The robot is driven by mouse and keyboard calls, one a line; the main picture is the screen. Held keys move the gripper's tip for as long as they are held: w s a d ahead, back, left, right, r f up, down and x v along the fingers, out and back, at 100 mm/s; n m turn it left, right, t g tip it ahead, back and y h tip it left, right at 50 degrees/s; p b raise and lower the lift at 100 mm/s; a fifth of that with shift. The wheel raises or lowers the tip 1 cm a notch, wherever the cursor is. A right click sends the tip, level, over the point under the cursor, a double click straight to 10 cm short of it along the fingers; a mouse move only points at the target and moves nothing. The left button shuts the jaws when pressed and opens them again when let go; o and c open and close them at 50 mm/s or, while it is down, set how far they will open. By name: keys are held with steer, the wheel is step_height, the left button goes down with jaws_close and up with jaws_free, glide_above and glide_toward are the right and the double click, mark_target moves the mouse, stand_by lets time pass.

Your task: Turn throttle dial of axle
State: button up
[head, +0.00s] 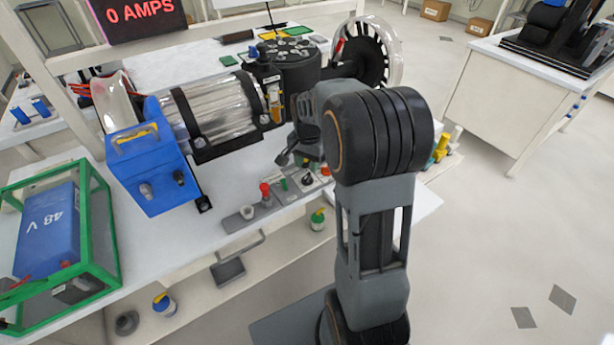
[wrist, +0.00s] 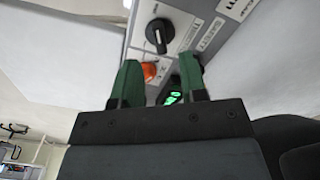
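A grey control panel (head: 291,193) lies along the front edge of the bench, with several knobs and buttons on it. In the wrist view, the panel (wrist: 195,14) shows a round black dial (wrist: 159,36) with a white pointer mark, just beyond my fingertips. Which label belongs to this dial I cannot tell. My gripper (wrist: 160,68) is open and empty, its two green fingers apart, with an orange button (wrist: 149,72) and a green lit part (wrist: 174,97) seen between them. In the head view, my gripper (head: 292,158) is above the panel, partly hidden by my arm.
A blue box (head: 150,178) with a clear cylinder (head: 213,108) stands behind the panel, near a large wheel (head: 375,55). A green-framed case (head: 85,245) holds a blue 48 V battery (head: 48,230). A display (head: 138,12) reads 0 AMPS. Open floor lies to the right.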

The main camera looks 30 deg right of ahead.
mark_target(307, 176)
steer(key=shift+f+b, duration=0.3)
steer(key=shift+f, duration=2.25)
steer(key=shift+c, duration=0.3)
jaws_close()
